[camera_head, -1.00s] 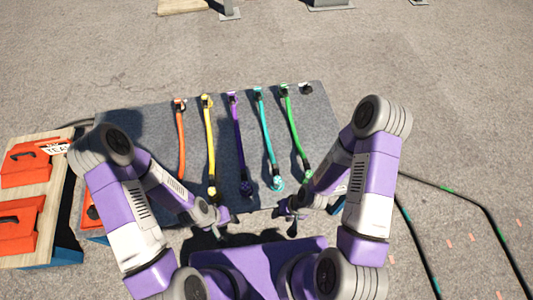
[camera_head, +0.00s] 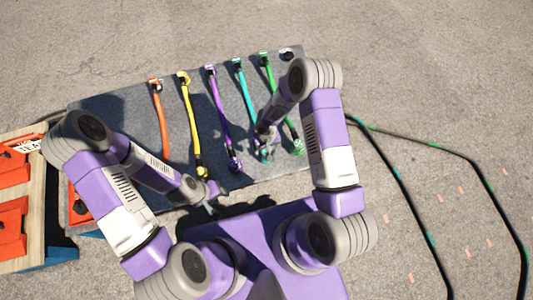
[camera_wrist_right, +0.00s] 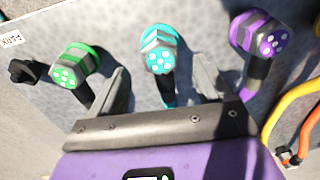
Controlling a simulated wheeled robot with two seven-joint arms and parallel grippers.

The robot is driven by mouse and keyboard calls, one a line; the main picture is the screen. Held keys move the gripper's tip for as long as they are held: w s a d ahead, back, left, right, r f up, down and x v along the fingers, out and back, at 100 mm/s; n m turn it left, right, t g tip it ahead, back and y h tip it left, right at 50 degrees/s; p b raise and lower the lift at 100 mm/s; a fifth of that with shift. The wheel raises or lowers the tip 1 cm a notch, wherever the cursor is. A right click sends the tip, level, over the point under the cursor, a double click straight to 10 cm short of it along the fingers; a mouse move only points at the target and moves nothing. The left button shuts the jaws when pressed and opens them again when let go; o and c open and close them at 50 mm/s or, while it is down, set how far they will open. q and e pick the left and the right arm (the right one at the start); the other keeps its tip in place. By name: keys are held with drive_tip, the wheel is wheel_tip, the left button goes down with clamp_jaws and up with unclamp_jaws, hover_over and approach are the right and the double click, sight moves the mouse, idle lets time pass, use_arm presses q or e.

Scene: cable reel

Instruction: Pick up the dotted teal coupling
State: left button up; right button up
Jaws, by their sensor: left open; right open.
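The teal coupling with pale dots (camera_wrist_right: 158,55) is in the right wrist view, just beyond and between the open fingers of my right gripper (camera_wrist_right: 163,90), which is empty. In the head view my right gripper (camera_head: 265,145) is over the near end of the teal cable (camera_head: 246,95) and hides most of its coupling.
A green dotted coupling (camera_wrist_right: 68,72) and a purple dotted one (camera_wrist_right: 262,38) lie close on either side. Yellow (camera_head: 190,120) and orange (camera_head: 162,120) cables lie further left on the grey table (camera_head: 110,120). Orange cases (camera_head: 12,220) stand at the left.

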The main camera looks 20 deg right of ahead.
wheel_tip(320, 180, down, 6)
drive_tip(key=shift+w+r+b, duration=0.1)
drive_tip(key=shift+b, duration=0.75)
drive_tip(key=shift+r, duration=0.1)
drive_tip(key=c, duration=1.2)
